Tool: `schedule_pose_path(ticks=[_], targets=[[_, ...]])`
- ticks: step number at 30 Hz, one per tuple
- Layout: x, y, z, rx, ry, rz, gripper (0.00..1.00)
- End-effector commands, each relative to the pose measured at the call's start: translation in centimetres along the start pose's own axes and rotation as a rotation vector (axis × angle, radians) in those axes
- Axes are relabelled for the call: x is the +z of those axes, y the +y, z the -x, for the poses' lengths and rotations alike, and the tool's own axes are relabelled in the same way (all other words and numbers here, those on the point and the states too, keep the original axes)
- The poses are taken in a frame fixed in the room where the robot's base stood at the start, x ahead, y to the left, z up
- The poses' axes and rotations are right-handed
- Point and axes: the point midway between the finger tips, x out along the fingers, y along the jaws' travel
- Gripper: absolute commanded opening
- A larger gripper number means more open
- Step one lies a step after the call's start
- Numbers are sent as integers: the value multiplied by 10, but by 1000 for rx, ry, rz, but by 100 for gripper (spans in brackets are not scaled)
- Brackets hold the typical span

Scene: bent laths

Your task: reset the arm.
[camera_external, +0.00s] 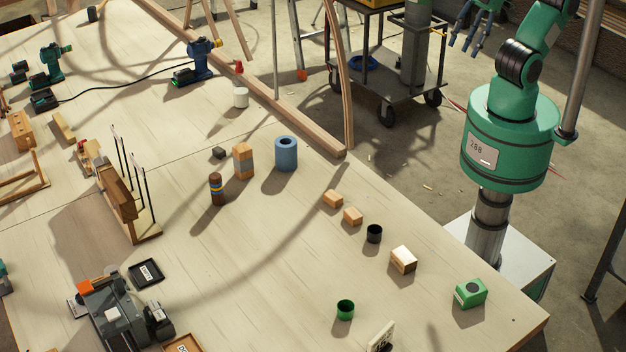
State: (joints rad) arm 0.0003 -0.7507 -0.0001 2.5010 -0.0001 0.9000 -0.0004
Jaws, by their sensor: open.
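My green arm (520,100) stands at the right, beyond the right edge of the wooden workbench (270,250). My gripper (466,47) hangs at the top of the picture, left of the arm's upper links. Its dark fingers point down and are spread apart, with nothing between them. It is clear of the bench and of everything on it. The top of the arm is cut off by the picture's edge.
On the bench's right half are small wooden blocks (333,199), a black cup (374,234), a green cup (345,310), a green box (470,293) and a blue cylinder (286,154). A wheeled cart (385,75) stands behind, left of my gripper.

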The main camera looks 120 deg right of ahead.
Motion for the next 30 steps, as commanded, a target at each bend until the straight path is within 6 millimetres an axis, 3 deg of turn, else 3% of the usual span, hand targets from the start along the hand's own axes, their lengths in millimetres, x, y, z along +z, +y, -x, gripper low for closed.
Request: schedule_pose_path(ticks=[13,30], targets=[[3,0,-6,0,0,0,52],[35,0,-66,0,0,0,52]])
